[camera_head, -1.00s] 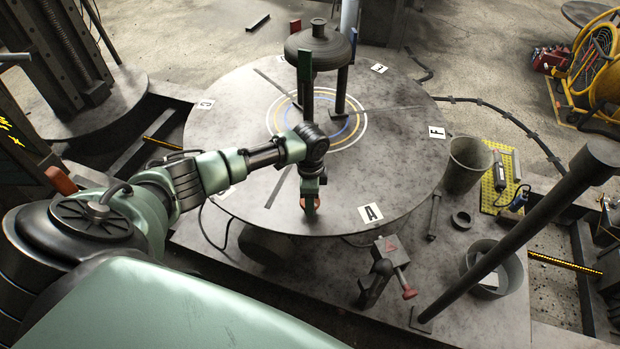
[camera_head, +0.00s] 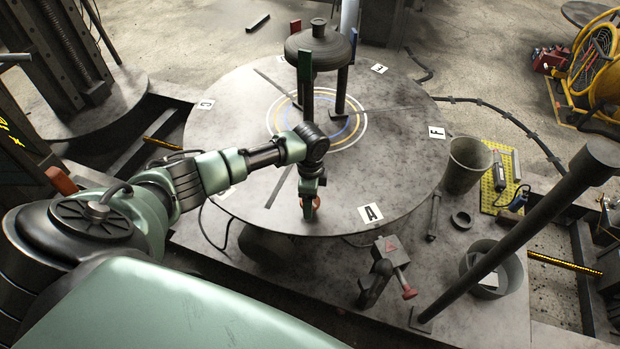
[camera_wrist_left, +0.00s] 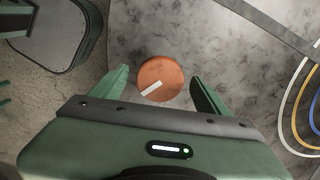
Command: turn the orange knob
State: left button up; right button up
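The orange knob (camera_wrist_left: 160,78) is round with a pale bar mark across its face, tilted up to the right. It sits at the edge of the grey round table (camera_head: 400,110), seen from above in the left wrist view. My left gripper (camera_wrist_left: 158,84) is open, with one green finger on each side of the knob and a visible gap on both sides. In the head view my left gripper (camera_head: 310,208) points down at the table's near edge and largely hides the knob. My right gripper is not in view.
A dark lidded dish (camera_head: 320,45) stands on posts at the table's back. Letter plates such as A (camera_head: 371,213) lie around the rim. A red-tipped lever device (camera_head: 390,262), a bucket (camera_head: 465,165) and a slanted dark post (camera_head: 520,235) stand to the right.

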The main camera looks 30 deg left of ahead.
pick_arm(q)
notch_tip(320, 180, up, 8)
jog(key=shift+f+b, duration=0.1)
jog(key=shift+b, duration=0.7)
